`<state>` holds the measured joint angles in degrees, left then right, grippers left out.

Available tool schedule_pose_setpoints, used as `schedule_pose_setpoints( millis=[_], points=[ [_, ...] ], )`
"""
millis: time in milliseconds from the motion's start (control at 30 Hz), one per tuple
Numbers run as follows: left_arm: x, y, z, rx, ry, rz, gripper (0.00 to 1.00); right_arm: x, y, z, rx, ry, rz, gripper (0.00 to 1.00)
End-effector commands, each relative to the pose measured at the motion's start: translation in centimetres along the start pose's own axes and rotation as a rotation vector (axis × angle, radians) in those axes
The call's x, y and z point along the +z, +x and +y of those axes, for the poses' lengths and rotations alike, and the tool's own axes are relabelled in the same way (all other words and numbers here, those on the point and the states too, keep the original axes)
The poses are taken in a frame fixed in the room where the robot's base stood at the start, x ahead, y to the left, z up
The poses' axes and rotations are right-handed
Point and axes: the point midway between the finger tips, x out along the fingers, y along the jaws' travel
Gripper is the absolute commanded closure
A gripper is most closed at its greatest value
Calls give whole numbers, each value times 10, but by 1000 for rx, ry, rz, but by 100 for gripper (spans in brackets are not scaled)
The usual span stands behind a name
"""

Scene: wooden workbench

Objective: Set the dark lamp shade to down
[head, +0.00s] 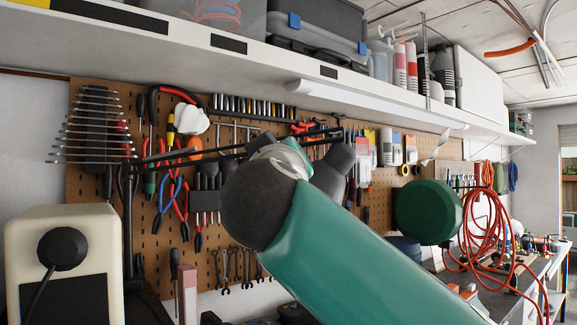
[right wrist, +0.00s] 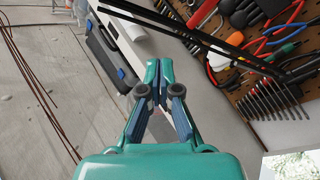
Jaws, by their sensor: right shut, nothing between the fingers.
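A lamp with thin dark arm bars (head: 235,149) reaches across the pegboard in the head view. At the bars' right end hangs what looks like the dark shade (head: 338,163), tilted, its lower part hidden behind my teal arm. In the right wrist view, the dark bars (right wrist: 200,40) cross above and right of my right gripper (right wrist: 161,85). That gripper is shut and empty, apart from the bars as far as I can tell. In the head view my arm hides its fingers. The shade cannot be made out in the wrist view. My left gripper is not in view.
A pegboard (head: 225,235) with hanging tools stands behind the lamp. A white shelf (head: 180,45) with cases and bottles runs above. A cream box (head: 90,220) is at the left. A dark green rounded object (head: 430,212) and an orange cable coil (head: 487,225) are at the right.

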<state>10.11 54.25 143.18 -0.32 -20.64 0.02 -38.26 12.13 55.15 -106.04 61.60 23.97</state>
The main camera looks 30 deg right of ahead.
Motion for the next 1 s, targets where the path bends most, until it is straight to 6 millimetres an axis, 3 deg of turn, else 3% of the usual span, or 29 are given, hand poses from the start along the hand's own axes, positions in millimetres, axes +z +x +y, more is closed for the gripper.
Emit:
schedule_pose_setpoints(
  millis=[233,600,733,1000],
  points=[
    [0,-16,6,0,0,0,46,0,26,7,11,-3,-8,100],
    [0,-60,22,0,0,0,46,1,102,10,13,-6,-11,100],
    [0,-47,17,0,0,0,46,27,104,7,13,-5,-10,100],
    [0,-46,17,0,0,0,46,44,109,7,12,-4,-8,100]
  ],
)
